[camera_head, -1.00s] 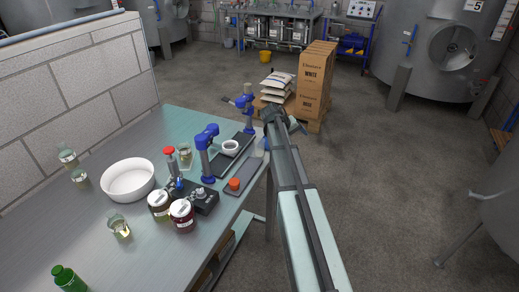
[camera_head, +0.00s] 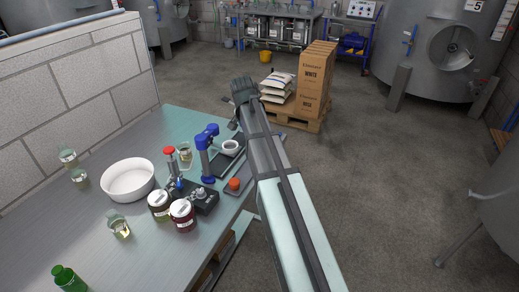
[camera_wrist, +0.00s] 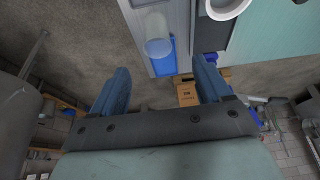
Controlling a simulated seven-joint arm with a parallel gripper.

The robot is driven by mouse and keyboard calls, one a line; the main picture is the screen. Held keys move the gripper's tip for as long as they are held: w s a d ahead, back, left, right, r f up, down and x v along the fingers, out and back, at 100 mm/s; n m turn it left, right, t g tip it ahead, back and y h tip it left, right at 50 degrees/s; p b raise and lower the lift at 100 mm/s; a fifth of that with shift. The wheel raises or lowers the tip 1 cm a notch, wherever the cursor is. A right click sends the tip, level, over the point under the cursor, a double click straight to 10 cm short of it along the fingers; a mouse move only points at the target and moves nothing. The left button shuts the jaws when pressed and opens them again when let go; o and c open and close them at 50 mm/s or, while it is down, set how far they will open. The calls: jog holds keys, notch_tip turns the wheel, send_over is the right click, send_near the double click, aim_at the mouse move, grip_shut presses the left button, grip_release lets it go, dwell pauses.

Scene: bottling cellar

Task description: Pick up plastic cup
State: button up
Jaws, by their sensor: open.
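A clear, see-through cup-like object (camera_wrist: 158,46), which looks like the plastic cup, shows in the wrist view beyond my fingertips. It lies across a grey tray-like strip and a blue patch, and its exact footing is hard to tell. My gripper (camera_wrist: 161,66) is open, with its two blue fingers apart and nothing held between them. The cup shows between the finger lines, farther away than the tips. In the head view my arm covers the table's right corner, so I cannot pick out this cup there.
A white bowl (camera_head: 128,180), several glasses with pale liquid, two lidded jars (camera_head: 182,214) and a blue stand (camera_head: 205,158) occupy the table (camera_head: 60,232). A small white dish (camera_head: 230,147) sits near the right edge. Cartons (camera_head: 313,85) stand on a pallet beyond.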

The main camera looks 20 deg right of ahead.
jog(key=x, duration=0.6)
jog(key=shift+s+x, duration=0.15)
jog(key=shift+x, duration=1.15)
jog(key=shift+s+x, duration=0.1)
jog(key=shift+x, duration=1.2)
jog(key=shift+f, duration=0.1)
jog(key=shift+c, duration=0.2)
jog(key=c, duration=1)
